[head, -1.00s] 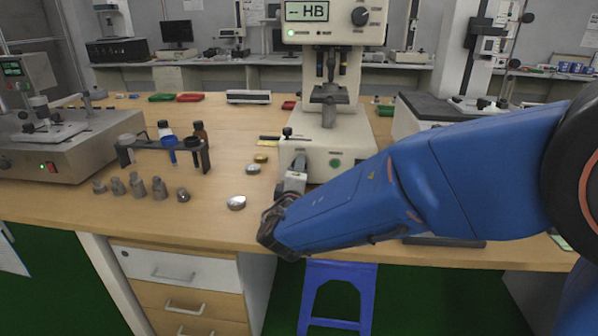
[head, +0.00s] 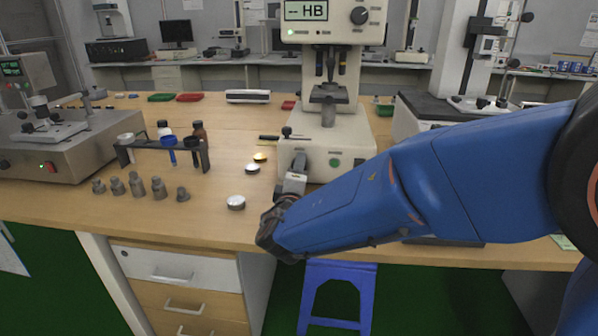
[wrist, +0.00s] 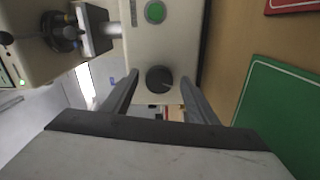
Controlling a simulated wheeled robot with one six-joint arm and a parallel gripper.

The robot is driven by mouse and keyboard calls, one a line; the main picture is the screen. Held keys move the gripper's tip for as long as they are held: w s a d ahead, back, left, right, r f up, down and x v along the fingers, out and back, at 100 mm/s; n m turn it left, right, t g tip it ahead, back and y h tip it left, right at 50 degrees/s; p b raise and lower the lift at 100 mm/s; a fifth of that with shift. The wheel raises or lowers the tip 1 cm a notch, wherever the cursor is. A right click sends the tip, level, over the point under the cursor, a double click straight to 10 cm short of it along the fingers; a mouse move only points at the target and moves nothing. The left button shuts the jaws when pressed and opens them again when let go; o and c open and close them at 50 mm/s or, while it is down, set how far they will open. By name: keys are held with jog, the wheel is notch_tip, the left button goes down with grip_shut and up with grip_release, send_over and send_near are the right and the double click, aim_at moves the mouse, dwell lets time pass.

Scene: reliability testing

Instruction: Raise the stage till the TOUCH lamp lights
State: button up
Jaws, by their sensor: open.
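The hardness tester (head: 350,130) stands on the bench with its display reading "-- HB". A green lamp (head: 291,32) on its head glows; a second small lamp (head: 318,32) beside it looks unlit, and their labels are too small to read. The stage (head: 328,93) sits on a short post below the indenter, with a visible gap between them; it also shows in the wrist view (wrist: 95,29). My gripper (wrist: 160,77) is open at the tester's base, its fingers on either side of a dark round knob (wrist: 159,80). Contact with the knob cannot be told.
A green button (head: 335,162) is on the base front. Metal discs (head: 236,202), weights (head: 137,184) and a bottle rack (head: 165,147) stand to the left. A grey-topped unit (head: 425,110) stands close on the right. A blue stool (head: 338,290) is below the bench.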

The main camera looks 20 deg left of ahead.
jog(key=v, duration=1.6)
jog(key=shift+s+d, duration=0.25)
jog(key=shift+s, duration=0.05)
dwell(1.2)
